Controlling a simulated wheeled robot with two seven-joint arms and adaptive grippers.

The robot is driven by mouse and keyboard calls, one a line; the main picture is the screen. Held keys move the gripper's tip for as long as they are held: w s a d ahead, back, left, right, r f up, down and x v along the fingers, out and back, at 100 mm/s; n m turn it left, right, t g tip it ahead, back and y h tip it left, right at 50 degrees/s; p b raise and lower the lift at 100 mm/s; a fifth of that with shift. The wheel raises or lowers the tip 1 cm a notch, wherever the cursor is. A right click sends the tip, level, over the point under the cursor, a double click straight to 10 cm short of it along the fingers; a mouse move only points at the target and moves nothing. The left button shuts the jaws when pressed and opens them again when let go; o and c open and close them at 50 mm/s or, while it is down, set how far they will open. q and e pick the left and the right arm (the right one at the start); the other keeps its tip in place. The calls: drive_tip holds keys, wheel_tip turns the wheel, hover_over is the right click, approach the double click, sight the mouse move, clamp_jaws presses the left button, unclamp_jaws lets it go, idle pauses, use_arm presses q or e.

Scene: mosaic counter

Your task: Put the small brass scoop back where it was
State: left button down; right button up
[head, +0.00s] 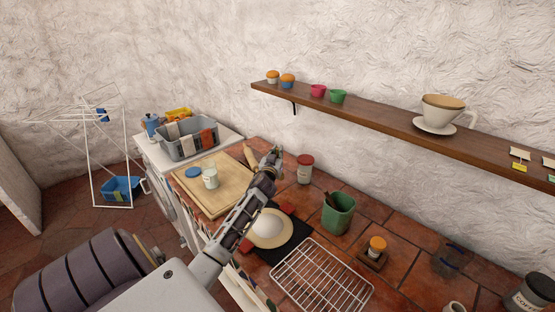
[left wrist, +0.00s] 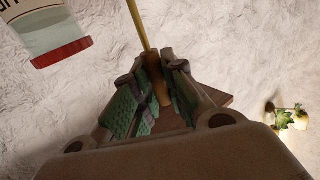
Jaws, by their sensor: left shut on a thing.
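My left gripper (head: 272,158) is over the counter, between the cutting board and the red-lidded jar. In the left wrist view its green-padded fingers (left wrist: 160,70) are shut on the brown grip of the brass scoop (left wrist: 161,84). A thin gold-coloured shaft (left wrist: 138,24) runs up from the grip and out of the frame, so the scoop's bowl is not seen there. In the head view a tan piece (head: 249,154) shows just left of the fingertips; I cannot tell whether it is part of the scoop. My right gripper is not in view.
The red-lidded jar (head: 305,169) stands close right of the gripper. The cutting board (head: 223,202) holds a glass jar (head: 210,175). A green pot (head: 338,213), wire rack (head: 320,279) and plate (head: 286,237) stand nearer. A wall shelf (head: 380,118) runs above.

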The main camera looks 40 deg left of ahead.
use_arm(q)
drive_tip(key=shift+f, duration=1.35)
drive_tip(key=c, duration=1.5)
unclamp_jaws()
drive_tip(key=shift+b+v, duration=0.85)
drive_tip(key=shift+v, duration=5.2)
